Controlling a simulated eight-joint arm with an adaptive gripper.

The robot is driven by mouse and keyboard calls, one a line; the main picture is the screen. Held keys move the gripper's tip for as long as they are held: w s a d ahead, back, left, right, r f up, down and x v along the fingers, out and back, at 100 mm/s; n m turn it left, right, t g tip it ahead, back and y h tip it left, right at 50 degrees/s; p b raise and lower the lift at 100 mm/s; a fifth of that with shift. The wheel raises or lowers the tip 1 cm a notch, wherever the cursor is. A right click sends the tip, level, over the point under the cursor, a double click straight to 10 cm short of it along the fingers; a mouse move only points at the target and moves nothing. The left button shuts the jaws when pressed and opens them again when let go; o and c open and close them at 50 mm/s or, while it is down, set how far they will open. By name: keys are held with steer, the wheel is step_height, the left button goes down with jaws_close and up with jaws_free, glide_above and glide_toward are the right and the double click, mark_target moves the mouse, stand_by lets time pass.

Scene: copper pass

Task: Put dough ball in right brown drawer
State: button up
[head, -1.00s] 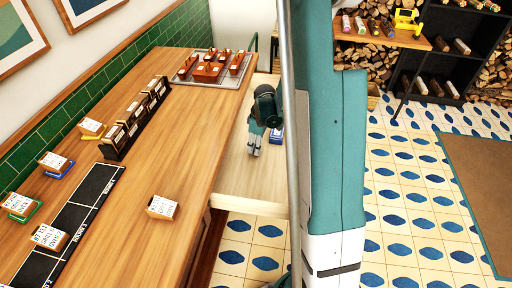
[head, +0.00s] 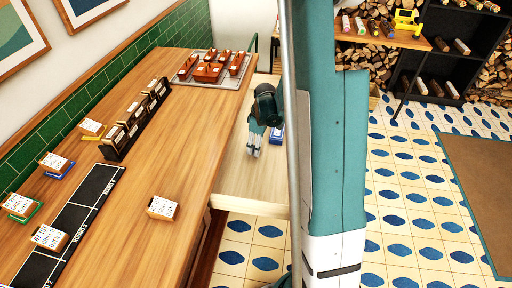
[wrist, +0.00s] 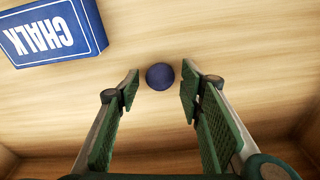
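A small dark blue ball (wrist: 160,76) lies on the pale wooden floor of an open drawer (wrist: 230,40); it is the only ball I see, and I cannot tell whether it is dough. My gripper (wrist: 160,86) is open, pointing down, with the ball between and slightly beyond its fingertips; I see a gap on both sides. In the head view my gripper (head: 254,152) is over the same pulled-out drawer (head: 250,206) at the counter's right side. The ball is not visible there. No other drawer is clearly visible.
A blue chalk box (wrist: 52,32) lies in the drawer, at the upper left of the wrist view; it also shows in the head view (head: 277,134). The wooden counter (head: 180,130) holds a metal tray (head: 190,78), card holders and a black strip (head: 75,215).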

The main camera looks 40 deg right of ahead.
step_height(320, 180, up, 11)
steer(key=s+p, duration=0.1)
steer(key=p, duration=0.1)
steer(key=shift+d, duration=0.4)
steer(key=shift+s+r, duration=0.1)
stand_by(0.4)
steer(key=shift+a+r, duration=0.1)
steer(key=s+a+r+m+t+h, duration=0.1)
steer(key=s+a+r+m, duration=0.15)
steer(key=a+r, duration=0.5)
steer(key=s+a+r+m+t, duration=0.1)
steer(key=s+a+r, duration=0.3)
steer(key=a+r, duration=0.4)
steer(key=s+a+r+m+t, duration=0.1)
steer(key=s+a+r+t, duration=0.1)
steer(key=s+a, duration=0.3)
steer(key=s+a+r+m+t, duration=0.2)
steer(key=s+a+r, duration=0.3)
steer(key=s, duration=0.5)
steer(key=shift+a+r, duration=0.15)
steer(key=shift+a, duration=0.6)
steer(key=shift+m, duration=0.25)
